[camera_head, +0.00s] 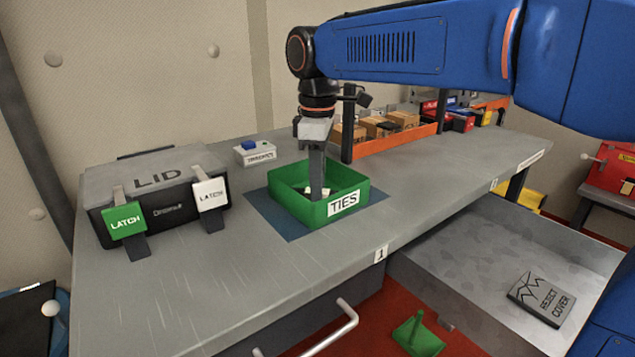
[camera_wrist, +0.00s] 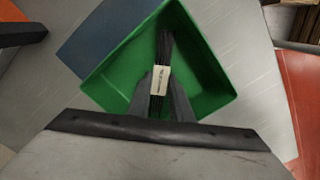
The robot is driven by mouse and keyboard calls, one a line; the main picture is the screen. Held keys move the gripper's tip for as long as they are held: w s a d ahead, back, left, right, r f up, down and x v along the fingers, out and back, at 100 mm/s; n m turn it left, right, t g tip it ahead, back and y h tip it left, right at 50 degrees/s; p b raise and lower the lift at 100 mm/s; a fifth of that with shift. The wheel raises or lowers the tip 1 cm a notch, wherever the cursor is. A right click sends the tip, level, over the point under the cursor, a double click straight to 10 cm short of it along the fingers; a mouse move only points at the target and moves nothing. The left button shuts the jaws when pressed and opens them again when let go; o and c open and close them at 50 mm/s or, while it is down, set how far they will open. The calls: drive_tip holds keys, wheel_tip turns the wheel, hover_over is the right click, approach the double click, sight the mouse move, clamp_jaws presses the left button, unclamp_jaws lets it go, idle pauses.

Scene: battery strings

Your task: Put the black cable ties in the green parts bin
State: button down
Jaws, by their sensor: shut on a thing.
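The green parts bin (camera_head: 290,206), labelled TIES, sits on a blue mat (camera_head: 268,216) on the grey bench. My gripper (camera_head: 317,190) reaches down into the bin. In the wrist view my gripper (camera_wrist: 160,95) is shut on the black cable ties (camera_wrist: 164,48), a bundle with a pale paper band around it. The bundle lies within the outline of the bin (camera_wrist: 112,75) in that view. In the head view the bin wall and the fingers hide most of the bundle. I cannot tell whether it touches the bin floor.
A dark case (camera_head: 165,212) with a lid and two latches, one green and one white, stands at the left. A small box with a blue button (camera_head: 255,152) is behind the bin. An orange-edged rack (camera_head: 395,142) holds cardboard boxes. The bench front (camera_head: 240,290) is clear.

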drive_tip(key=c, duration=1.6)
unclamp_jaws()
drive_tip(key=shift+r, duration=6.05)
